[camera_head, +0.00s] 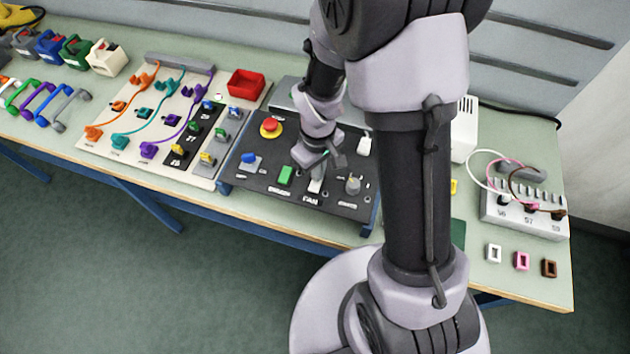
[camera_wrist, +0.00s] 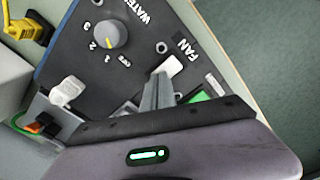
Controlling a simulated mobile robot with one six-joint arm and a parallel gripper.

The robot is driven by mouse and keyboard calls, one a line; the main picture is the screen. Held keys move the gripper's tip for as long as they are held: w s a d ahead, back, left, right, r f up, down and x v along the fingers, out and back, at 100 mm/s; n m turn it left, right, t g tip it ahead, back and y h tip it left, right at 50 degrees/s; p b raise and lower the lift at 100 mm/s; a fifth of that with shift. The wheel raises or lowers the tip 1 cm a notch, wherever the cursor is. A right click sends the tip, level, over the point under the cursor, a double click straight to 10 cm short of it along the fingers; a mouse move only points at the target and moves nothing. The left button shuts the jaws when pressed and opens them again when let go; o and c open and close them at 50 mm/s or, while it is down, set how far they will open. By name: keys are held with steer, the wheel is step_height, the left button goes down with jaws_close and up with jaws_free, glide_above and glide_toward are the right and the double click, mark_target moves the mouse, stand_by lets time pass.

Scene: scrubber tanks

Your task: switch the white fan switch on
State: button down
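The white fan switch (camera_head: 316,186) is a white rocker or lever above the FAN label on the dark sloped control panel (camera_head: 250,191). It also shows in the wrist view (camera_wrist: 173,66), beside the word FAN. My gripper (camera_head: 322,168) is over the panel, right at the switch. In the wrist view its grey fingers (camera_wrist: 160,82) look closed together, with their tips at the base of the white switch. I cannot tell whether they touch it. Nothing shows held between them. The fingers hide part of the panel behind the switch.
A green switch (camera_head: 285,175) lies just left of the fan switch, and a grey knob (camera_head: 353,185) lies to its right. A red emergency button (camera_head: 271,127) and another white switch (camera_head: 364,146) stand farther back. A red bin (camera_head: 246,83) is behind left.

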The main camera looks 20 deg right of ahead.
mark_target(316, 192)
step_height(316, 192, up, 7)
steer(key=p, duration=0.5)
steer(key=shift+p, duration=0.3)
steer(key=s+a+r+m+t+y+b, duration=0.1)
steer(key=s+a+r+m+t+b, duration=0.1)
steer(key=s+r+m+t+b, duration=0.1)
steer(key=s+a+r+m+t+y+b, duration=0.1)
steer(key=s+a+r+m+t+b, duration=0.1)
steer(key=s+r+m+b, duration=0.4)
steer(key=s+r+b, duration=0.2)
steer(key=s+b, duration=0.1)
steer(key=b, duration=0.1)
steer(key=shift+s+r+t, duration=0.25)
steer(key=shift+s+t, duration=0.15)
